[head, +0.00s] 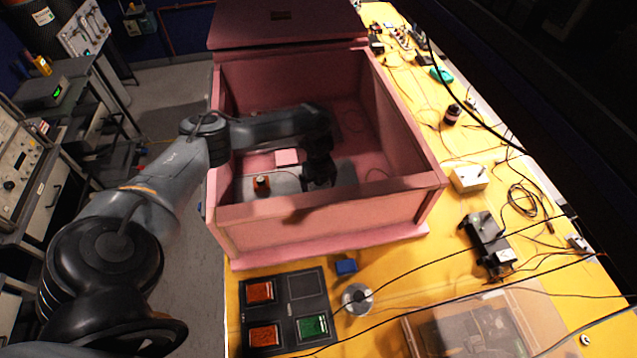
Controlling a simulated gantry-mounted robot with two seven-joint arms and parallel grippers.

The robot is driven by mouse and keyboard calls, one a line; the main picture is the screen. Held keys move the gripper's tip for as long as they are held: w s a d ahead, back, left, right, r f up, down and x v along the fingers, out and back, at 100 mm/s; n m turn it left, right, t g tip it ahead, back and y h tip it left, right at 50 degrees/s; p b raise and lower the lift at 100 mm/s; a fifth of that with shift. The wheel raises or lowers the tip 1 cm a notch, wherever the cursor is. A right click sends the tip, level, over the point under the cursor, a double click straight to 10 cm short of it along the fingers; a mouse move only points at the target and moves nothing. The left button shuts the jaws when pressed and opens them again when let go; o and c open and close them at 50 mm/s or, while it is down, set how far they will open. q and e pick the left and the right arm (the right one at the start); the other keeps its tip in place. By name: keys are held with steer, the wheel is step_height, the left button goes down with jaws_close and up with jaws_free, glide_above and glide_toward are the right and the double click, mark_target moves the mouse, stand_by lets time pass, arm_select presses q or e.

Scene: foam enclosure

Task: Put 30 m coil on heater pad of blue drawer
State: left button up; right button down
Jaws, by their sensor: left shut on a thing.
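My left arm reaches over the left wall of the open pink foam box (330,230). My left gripper (319,184) points down inside it, low over a grey-blue flat surface (345,173). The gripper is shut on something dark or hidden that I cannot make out. A small orange-red object (261,184) stands on that surface to the left, and a pale pink block (287,158) lies behind it. I cannot tell a heater pad or a blue drawer apart here. A black tray (284,311) in front of the box holds two orange-red pieces and one green piece; its back-right slot looks empty.
The box walls stand close around my forearm, and the raised lid (285,25) is at the back. A small blue block (346,267) and a silver spool (356,299) lie near the tray. Cables, a white box (468,179) and a black device (487,242) crowd the yellow table's right side.

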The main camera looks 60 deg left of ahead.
arm_select(q)
steer(key=o, duration=0.9)
steer(key=shift+r, duration=0.1)
step_height(320, 180, up, 6)
steer(key=shift+f, duration=0.1)
step_height(320, 180, up, 5)
steer(key=shift+f+p, duration=0.15)
steer(key=shift+p, duration=0.6)
steer(key=shift+r+p, duration=0.4)
steer(key=shift+r, duration=0.35)
